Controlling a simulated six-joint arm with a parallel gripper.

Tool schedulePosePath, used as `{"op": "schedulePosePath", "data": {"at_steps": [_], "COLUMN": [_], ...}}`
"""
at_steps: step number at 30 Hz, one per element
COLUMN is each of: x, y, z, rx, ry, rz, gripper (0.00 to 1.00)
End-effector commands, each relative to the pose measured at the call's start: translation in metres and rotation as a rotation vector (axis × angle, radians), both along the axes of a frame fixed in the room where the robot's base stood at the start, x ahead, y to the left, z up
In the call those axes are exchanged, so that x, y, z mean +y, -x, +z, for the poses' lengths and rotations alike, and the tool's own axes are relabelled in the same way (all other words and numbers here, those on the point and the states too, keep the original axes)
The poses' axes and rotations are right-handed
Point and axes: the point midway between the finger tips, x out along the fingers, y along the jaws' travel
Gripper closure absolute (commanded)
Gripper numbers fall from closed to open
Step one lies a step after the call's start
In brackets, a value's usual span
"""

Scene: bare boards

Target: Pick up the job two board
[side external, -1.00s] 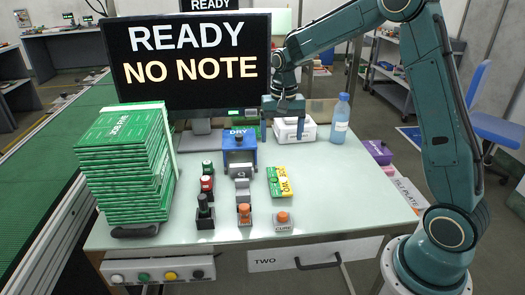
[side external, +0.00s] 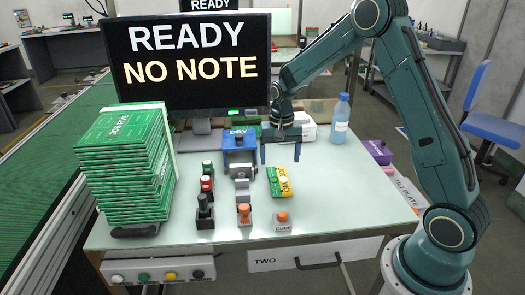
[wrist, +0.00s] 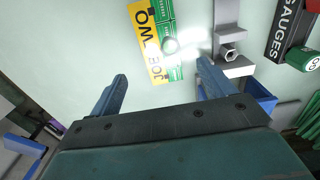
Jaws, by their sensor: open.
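The job two board (side external: 285,184) is a small green and yellow board lying flat on the pale bench, right of centre. In the wrist view its yellow strip (wrist: 147,42) reads JOB TWO upside down, beside green sections with a pale round spot. My gripper (side external: 280,160) is open and empty, pointing down above the bench just behind the board in the side view. In the wrist view the two blue fingers (wrist: 162,74) are spread apart, with the board beyond their tips. The fingers do not touch it.
A tall stack of green boards (side external: 120,175) stands left. A bottle (side external: 341,118) stands behind right. The right front bench is clear. The screen (side external: 190,60) reads READY, NO NOTE.

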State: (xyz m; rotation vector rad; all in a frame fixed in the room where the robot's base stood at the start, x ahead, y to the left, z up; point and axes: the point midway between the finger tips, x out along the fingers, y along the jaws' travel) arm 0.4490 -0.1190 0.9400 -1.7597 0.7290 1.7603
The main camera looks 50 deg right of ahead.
Motion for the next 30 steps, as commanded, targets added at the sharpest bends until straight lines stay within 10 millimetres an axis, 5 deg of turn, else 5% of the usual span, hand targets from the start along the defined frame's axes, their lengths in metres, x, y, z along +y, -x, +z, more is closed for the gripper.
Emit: {"op": "schedulePosePath", "data": {"at_steps": [14,30], "x": [0.000,0.002], "y": [0.000,-0.001], "z": [-0.017,-0.065], "rx": [0.001,0.001], "ry": [-0.001,0.000], "rz": [0.000,0.000], "gripper": [0.18,0.18]}}
